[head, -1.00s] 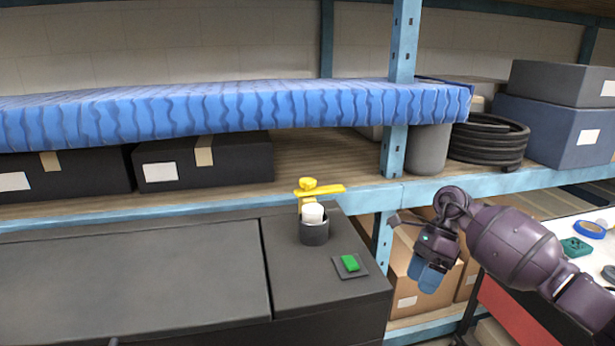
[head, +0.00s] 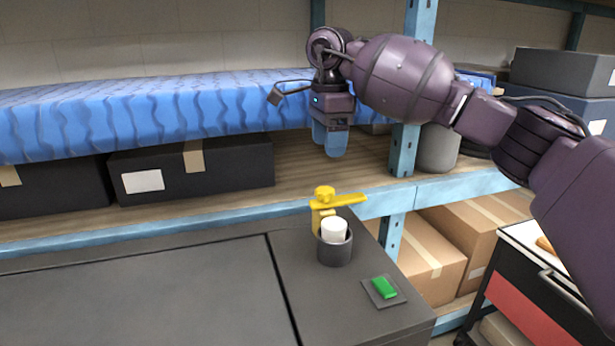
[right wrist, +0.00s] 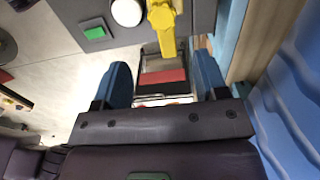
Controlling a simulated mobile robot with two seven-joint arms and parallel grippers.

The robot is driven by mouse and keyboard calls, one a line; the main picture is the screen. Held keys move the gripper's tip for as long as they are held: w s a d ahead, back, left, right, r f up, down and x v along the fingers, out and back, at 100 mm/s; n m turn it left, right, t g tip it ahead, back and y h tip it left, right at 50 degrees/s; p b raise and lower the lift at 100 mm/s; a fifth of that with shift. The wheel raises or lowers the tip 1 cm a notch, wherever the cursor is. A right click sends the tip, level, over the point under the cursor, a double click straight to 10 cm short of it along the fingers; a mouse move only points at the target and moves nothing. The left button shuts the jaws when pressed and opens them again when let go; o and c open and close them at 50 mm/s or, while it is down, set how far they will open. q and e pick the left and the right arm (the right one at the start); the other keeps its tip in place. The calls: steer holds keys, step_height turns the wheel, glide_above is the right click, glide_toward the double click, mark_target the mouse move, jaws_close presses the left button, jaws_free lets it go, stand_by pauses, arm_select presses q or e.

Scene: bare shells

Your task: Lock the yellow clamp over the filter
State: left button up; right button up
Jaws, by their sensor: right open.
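The yellow clamp (head: 338,200) stands at the back of a dark cup-shaped holder (head: 334,251) on the dark cabinet, its arm pointing right and not over the filter. The white filter (head: 334,230) sits in the holder with its top showing. My right gripper (head: 330,148) is above and behind the clamp, pointing down and empty. In the right wrist view its two blue fingers (right wrist: 163,82) are apart, with the yellow clamp (right wrist: 162,25) and white filter (right wrist: 126,12) beyond them at the top. My left gripper is not in view.
A green button (head: 384,288) is on the cabinet (head: 150,300) in front of the holder. Behind is a shelf with black boxes (head: 190,170) under a blue wavy-patterned slab (head: 150,115). A blue upright post (head: 404,150) stands just right of my right gripper.

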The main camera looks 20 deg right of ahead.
mark_target(325, 189)
step_height(325, 189, down, 10)
steer(key=shift+w+a+f+b, duration=0.1)
steer(key=shift+a+b, duration=0.05)
steer(key=shift+b, duration=0.15)
stand_by(0.4)
steer(key=shift+c, duration=0.3)
jaws_close()
